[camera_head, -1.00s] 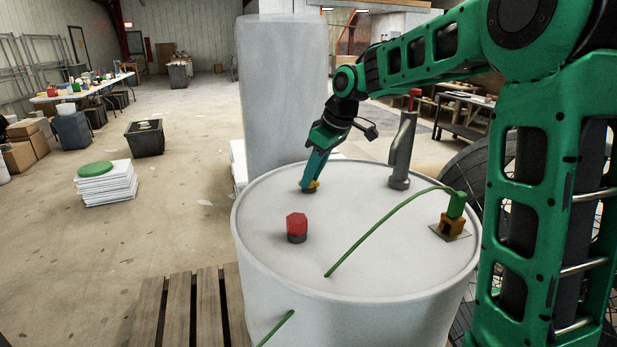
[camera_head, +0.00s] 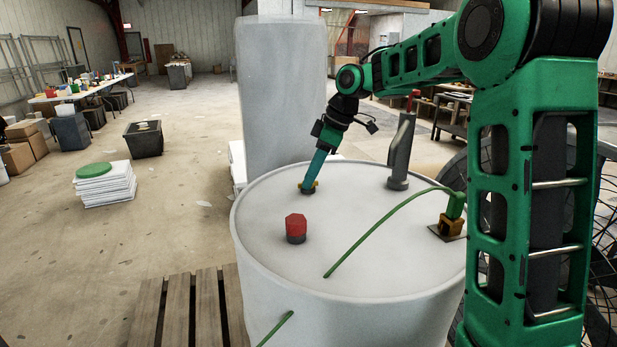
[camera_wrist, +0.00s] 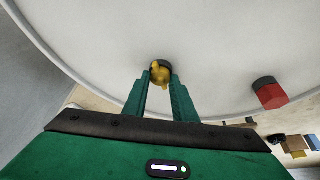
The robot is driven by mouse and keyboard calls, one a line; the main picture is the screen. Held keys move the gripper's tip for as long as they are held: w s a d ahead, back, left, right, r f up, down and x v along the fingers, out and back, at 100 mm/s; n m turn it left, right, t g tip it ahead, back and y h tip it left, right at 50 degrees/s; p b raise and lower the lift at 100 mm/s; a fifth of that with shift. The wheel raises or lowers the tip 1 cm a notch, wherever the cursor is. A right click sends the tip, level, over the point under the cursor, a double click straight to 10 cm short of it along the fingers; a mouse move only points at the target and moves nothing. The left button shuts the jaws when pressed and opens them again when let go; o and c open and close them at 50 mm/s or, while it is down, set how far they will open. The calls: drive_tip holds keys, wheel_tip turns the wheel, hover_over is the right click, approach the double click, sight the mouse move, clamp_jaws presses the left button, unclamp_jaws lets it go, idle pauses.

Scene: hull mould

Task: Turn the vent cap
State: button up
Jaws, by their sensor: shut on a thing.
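The vent cap is a small yellow cap on a dark round base (camera_head: 308,186) on top of the white drum (camera_head: 262,262), toward its far left side. In the wrist view the yellow vent cap (camera_wrist: 159,74) sits between my fingertips. My gripper (camera_head: 314,180) reaches down to it at a tilt, its green fingers shut on the cap. In the wrist view my gripper (camera_wrist: 160,84) has one finger on each side of the cap. The fingers hide part of the cap in the head view.
A red cap (camera_head: 295,226) stands nearer on the drum lid; it also shows in the wrist view (camera_wrist: 271,95). A grey spout (camera_head: 401,155) with a red tip stands at the right. A green hose (camera_head: 385,224) arches to a brass fitting (camera_head: 451,224). A tall pale column (camera_head: 283,95) stands behind.

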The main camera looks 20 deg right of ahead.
drive_tip(key=shift+w+d+r, duration=0.1)
drive_tip(key=shift+d, duration=0.05)
drive_tip(key=o, duration=1)
drive_tip(key=shift+o, duration=0.2)
drive_tip(key=v, duration=1)
drive_tip(key=shift+r, duration=0.25)
drive_tip(key=shift+d, duration=0.1)
